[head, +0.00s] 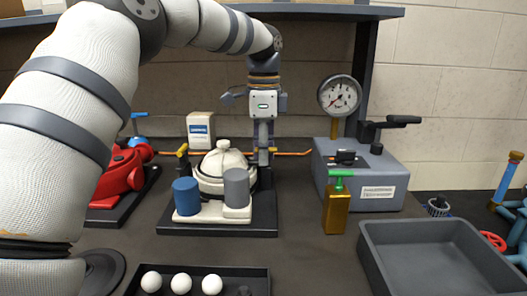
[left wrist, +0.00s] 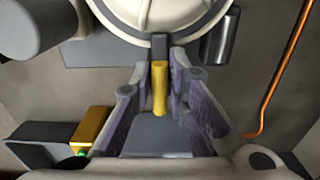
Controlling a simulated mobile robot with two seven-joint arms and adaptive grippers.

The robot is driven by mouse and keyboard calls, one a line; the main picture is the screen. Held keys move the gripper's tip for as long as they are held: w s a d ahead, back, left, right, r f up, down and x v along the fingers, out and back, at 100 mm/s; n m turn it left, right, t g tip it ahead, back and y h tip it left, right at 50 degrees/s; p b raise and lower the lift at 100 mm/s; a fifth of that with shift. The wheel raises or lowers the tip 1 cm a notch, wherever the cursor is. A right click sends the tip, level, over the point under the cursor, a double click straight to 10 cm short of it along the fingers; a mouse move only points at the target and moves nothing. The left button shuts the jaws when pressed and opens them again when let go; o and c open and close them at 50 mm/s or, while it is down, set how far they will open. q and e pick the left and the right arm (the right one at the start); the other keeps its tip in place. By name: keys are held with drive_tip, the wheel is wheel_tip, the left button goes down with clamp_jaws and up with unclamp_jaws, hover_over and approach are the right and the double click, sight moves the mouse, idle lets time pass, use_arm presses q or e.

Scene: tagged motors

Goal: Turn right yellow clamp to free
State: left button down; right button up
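A cream domed motor (head: 222,166) sits on a black base (head: 200,229) in the middle of the table. The left yellow clamp (head: 182,150) stands at its left side. The right yellow clamp (head: 272,150) is at its right side, mostly covered by my left gripper (head: 263,157). In the left wrist view, the yellow clamp handle (left wrist: 160,88) stands between the two fingers of my left gripper (left wrist: 160,108). The fingers are open, with a visible gap on each side of the handle. My right gripper is not in view.
Blue (head: 186,196) and grey (head: 236,188) cylinders stand before the motor. A grey gauge box (head: 375,200) and a gold bottle (head: 337,210) are to the right. A copper rod (head: 295,153) runs behind. A grey tray (head: 440,256) is front right; a ball tray (head: 245,273) is in front.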

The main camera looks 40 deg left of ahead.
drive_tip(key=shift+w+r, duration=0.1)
use_arm(q)
drive_tip(key=n, duration=0.2)
drive_tip(key=shift+s+r+n+p, duration=0.1)
drive_tip(key=shift+r+n+p, duration=0.05)
drive_tip(key=shift+n+p, duration=0.25)
drive_tip(key=n, duration=0.2)
drive_tip(key=shift+d+n, duration=0.1)
drive_tip(key=shift+n, duration=0.3)
drive_tip(key=n, duration=0.6)
drive_tip(key=shift+d, duration=0.15)
drive_tip(key=n, duration=0.6)
drive_tip(key=shift+d, duration=0.1)
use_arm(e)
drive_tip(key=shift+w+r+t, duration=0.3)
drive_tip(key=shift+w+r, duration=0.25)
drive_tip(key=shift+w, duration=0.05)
use_arm(q)
drive_tip(key=shift+n, duration=0.3)
drive_tip(key=c, duration=1.6)
unclamp_jaws()
drive_tip(key=shift+o, duration=0.2)
